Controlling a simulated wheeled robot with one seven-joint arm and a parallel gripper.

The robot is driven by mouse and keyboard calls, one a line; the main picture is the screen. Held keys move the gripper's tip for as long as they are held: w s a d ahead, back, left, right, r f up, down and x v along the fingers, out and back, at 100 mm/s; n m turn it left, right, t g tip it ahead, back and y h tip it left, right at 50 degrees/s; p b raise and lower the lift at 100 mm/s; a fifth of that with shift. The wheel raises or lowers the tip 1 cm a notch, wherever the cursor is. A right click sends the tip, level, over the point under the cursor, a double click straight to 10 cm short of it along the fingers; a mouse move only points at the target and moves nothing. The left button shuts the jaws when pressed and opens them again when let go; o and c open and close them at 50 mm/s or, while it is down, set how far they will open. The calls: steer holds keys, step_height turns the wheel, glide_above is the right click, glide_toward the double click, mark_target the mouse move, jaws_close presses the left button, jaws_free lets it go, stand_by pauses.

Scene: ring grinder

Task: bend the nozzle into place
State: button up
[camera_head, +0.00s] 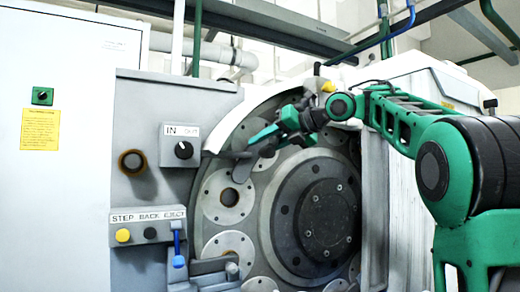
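My gripper (262,142) is at the end of the green and black arm that reaches in from the right. It is in front of the upper part of the round grinder face (283,190). Its fingertips point left and down, close to a small grey rounded piece (242,156) in front of the disc. I cannot tell whether they touch it, whether it is the nozzle, or whether the fingers are open or shut. A blue-handled fitting (178,245) with a grey pipe-like part (214,265) stands at the lower left of the face; it may also be the nozzle.
The grey control panel (135,100) left of the opening carries a black knob (183,150) and a button box (148,226). The curved white housing rim (232,118) borders the opening. A large dark hub (328,218) fills the face's middle. A white cabinet (70,200) stands far left.

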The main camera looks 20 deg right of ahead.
mark_target(280, 136)
steer(key=v, duration=1)
steer(key=shift+s+d+r, duration=0.1)
steer(key=shift+s+d, duration=0.05)
steer(key=shift+s, duration=0.15)
